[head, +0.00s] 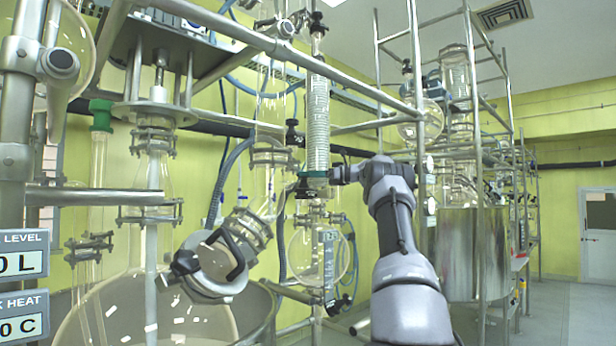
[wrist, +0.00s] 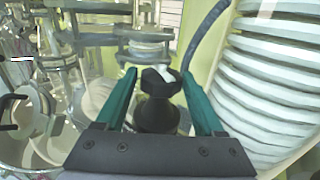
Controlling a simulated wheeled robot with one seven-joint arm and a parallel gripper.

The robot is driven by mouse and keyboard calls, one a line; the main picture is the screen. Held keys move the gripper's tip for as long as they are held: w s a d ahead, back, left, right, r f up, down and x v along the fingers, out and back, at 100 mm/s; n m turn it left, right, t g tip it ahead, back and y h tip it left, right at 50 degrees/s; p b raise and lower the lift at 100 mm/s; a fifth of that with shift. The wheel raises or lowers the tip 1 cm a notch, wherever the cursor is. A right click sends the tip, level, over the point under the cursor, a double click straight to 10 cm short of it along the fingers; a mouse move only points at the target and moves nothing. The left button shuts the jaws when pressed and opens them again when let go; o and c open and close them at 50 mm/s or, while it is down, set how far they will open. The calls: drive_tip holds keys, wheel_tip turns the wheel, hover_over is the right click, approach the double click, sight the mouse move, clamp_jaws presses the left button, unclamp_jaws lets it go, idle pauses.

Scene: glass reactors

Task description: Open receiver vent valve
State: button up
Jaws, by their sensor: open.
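In the wrist view, my gripper (wrist: 158,76) is open, with one teal finger on each side of a black valve knob (wrist: 158,100). The knob has a lobed top and a wider dark base, and a gap shows between it and each finger. I cannot tell for sure that it is the receiver vent valve. In the head view, my gripper (head: 312,175) is at the foot of the coiled glass condenser (head: 317,115), above the round receiver flask (head: 305,255). The knob between the fingers is not clearly visible there.
A ribbed white column (wrist: 275,85) stands close on the right in the wrist view, beside a blue hose (wrist: 205,32). Steel frame rails (head: 345,82) cross near my arm. Another black knob (head: 293,133) sits left of the condenser. A large glass vessel (head: 165,310) is at front left.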

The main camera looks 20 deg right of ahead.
drive_tip(key=m+t+h, duration=0.1)
drive_tip(key=t, duration=0.1)
drive_tip(key=m+t+h, duration=0.2)
drive_tip(key=shift+s+a, duration=0.2)
drive_tip(key=m+t+h, duration=0.1)
drive_tip(key=h, duration=0.1)
drive_tip(key=m+t+h, duration=0.1)
drive_tip(key=m+h, duration=0.1)
drive_tip(key=m+t+h, duration=0.1)
drive_tip(key=m+h, duration=0.1)
drive_tip(key=h, duration=0.1)
drive_tip(key=shift+s+a+t, duration=0.15)
drive_tip(key=shift+a+t, duration=0.1)
drive_tip(key=shift+t, duration=0.05)
drive_tip(key=v, duration=1)
drive_tip(key=shift+s+d, duration=0.25)
